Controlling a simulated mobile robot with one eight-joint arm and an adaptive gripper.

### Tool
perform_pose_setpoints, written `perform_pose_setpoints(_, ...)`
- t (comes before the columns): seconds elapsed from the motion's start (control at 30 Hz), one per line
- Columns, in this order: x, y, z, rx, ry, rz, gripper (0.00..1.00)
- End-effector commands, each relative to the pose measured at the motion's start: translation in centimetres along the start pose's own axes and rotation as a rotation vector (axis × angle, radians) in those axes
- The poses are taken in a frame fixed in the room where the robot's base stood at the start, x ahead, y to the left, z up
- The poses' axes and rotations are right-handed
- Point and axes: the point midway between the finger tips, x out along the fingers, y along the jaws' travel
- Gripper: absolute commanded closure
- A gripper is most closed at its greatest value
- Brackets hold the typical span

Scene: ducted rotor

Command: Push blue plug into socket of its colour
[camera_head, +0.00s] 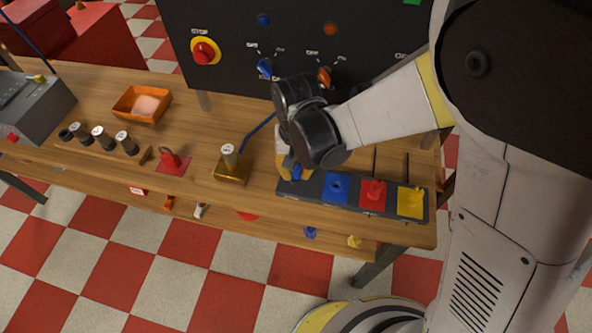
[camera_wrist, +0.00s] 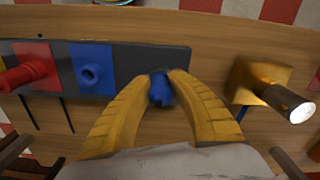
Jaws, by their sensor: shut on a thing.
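The blue plug (camera_wrist: 160,90) is between the yellow fingertips of my gripper (camera_wrist: 161,80) in the wrist view. My gripper is shut on it, over the end of the dark socket strip. In the head view my gripper (camera_head: 290,172) is at the left end of the strip, and the plug (camera_head: 296,172) shows only in part. The blue socket (camera_head: 336,188), a blue square with a round hole, lies just right of the gripper. In the wrist view the blue socket (camera_wrist: 91,72) is left of the plug and empty. Whether the plug touches the strip I cannot tell.
A red socket (camera_head: 373,193) with a red plug in it and a yellow socket (camera_head: 410,201) stand farther right on the strip. A brass block (camera_head: 233,171) with an upright cylinder is left of the gripper. A black panel (camera_head: 300,40) stands behind the bench.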

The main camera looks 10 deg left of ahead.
Motion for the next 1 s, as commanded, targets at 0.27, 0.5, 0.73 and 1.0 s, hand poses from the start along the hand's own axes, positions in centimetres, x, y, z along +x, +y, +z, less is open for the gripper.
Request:
perform_pose_setpoints(0.27,-3.6,0.0,0.0,0.000,0.000,0.000,1.00)
perform_pose_setpoints(0.5,-7.1,4.5,1.4,0.006,0.000,0.000,1.00)
perform_pose_setpoints(0.73,-9.8,9.0,2.8,0.004,0.000,0.000,1.00)
perform_pose_setpoints(1.0,-10.9,11.1,3.4,0.000,0.000,0.000,1.00)
